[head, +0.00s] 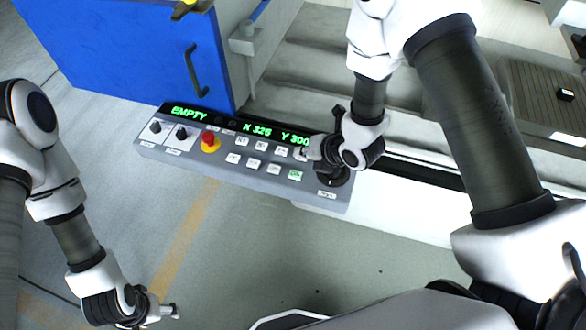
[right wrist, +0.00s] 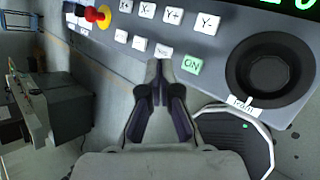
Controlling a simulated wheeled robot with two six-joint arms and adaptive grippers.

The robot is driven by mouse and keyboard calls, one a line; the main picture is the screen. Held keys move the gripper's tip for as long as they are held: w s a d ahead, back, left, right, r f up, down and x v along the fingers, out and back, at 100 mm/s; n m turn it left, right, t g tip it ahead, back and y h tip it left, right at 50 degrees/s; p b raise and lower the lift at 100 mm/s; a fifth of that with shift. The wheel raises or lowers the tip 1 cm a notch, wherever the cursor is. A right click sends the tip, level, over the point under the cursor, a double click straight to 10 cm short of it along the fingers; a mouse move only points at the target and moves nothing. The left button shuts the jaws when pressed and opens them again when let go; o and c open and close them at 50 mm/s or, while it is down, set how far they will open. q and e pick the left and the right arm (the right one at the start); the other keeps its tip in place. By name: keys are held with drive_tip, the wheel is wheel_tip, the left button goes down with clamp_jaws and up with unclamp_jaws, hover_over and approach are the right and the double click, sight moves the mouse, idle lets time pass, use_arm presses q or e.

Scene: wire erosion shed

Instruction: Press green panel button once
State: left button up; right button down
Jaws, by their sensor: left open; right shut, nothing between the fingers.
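The green button, marked ON in the right wrist view (right wrist: 192,65), sits on the lower row of the grey control panel (head: 220,160). It also shows in the head view (head: 295,175), near the panel's right end. My right gripper (head: 308,154) is over the panel's right part, shut and empty. In the right wrist view its closed fingertips (right wrist: 160,70) appear just left of the green button, by a white button (right wrist: 163,52). I cannot tell whether they touch the panel. My left gripper (head: 168,311) is open and empty, low at the left, away from the panel.
A red knob on a yellow base (head: 209,142) stands up from the panel. A large black dial (right wrist: 268,68) lies right of the green button. A blue door with a handle (head: 195,70) stands behind the panel. The floor in front is clear.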

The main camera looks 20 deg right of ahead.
sight(297, 175)
use_arm(q)
drive_tip(key=shift+a, duration=0.25)
use_arm(e)
drive_tip(key=shift+w+a+r+n, duration=0.55)
drive_tip(key=shift+r+n, duration=0.1)
drive_tip(key=shift+n, duration=0.35)
use_arm(q)
drive_tip(key=shift+d, duration=0.15)
use_arm(e)
drive_tip(key=shift+d+f, duration=0.15)
wheel_tip(297, 175, down, 8)
drive_tip(key=b, duration=0.5)
drive_tip(key=shift+r, duration=0.2)
use_arm(q)
drive_tip(key=shift+f+b, duration=0.4)
drive_tip(key=shift+f, duration=2.45)
use_arm(e)
drive_tip(key=shift+f, duration=0.5)
use_arm(q)
drive_tip(key=shift+f+b, duration=0.5)
use_arm(e)
drive_tip(key=shift+f, duration=0.4)
